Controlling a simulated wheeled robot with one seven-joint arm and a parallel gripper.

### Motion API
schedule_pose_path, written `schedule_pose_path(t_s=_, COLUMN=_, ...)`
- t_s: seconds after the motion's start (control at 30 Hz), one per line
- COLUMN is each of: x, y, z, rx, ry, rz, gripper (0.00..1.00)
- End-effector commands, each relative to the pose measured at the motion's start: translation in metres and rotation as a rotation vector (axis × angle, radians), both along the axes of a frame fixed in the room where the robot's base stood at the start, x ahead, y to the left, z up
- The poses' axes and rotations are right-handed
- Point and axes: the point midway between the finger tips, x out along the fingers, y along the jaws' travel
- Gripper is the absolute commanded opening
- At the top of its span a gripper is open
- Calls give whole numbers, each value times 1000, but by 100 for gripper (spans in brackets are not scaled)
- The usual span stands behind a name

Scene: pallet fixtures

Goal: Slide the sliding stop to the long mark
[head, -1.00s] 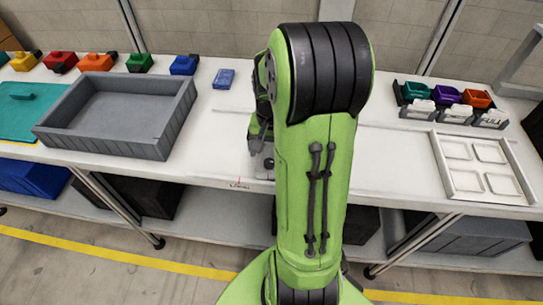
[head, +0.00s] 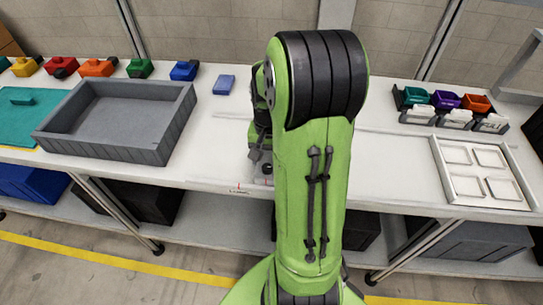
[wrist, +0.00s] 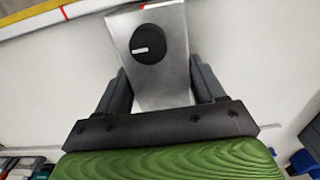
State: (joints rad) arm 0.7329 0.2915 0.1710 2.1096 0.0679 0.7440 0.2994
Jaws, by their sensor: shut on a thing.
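The sliding stop is a grey metal block (wrist: 170,80) with a round black knob (wrist: 149,44) carrying a white line, in the wrist view. My gripper (wrist: 159,78) is shut on the block, one dark finger on each side. A red mark (wrist: 63,13) lies on the yellow-edged strip (wrist: 95,8) at the upper left, apart from the block. In the head view, my gripper (head: 260,168) is at the front of the table, mostly hidden by my arm. A small red mark (head: 238,186) with a label too small to read lies to its left.
A grey tray (head: 178,127) stands left on the white table. Several coloured parts line the back left. A rack of small bins (head: 402,100) and a white compartment tray (head: 447,178) are at the right.

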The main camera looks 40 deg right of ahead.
Motion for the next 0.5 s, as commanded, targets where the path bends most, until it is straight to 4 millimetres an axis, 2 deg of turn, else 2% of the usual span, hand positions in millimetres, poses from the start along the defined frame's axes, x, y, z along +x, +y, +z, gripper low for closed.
schedule_pose_path(t_s=0.27, x=44, y=34, z=2, rx=0, ry=-2, rz=7, gripper=14)
schedule_pose_path(t_s=0.5, x=53, y=41, z=1, rx=1, ry=-3, rz=2, gripper=14)
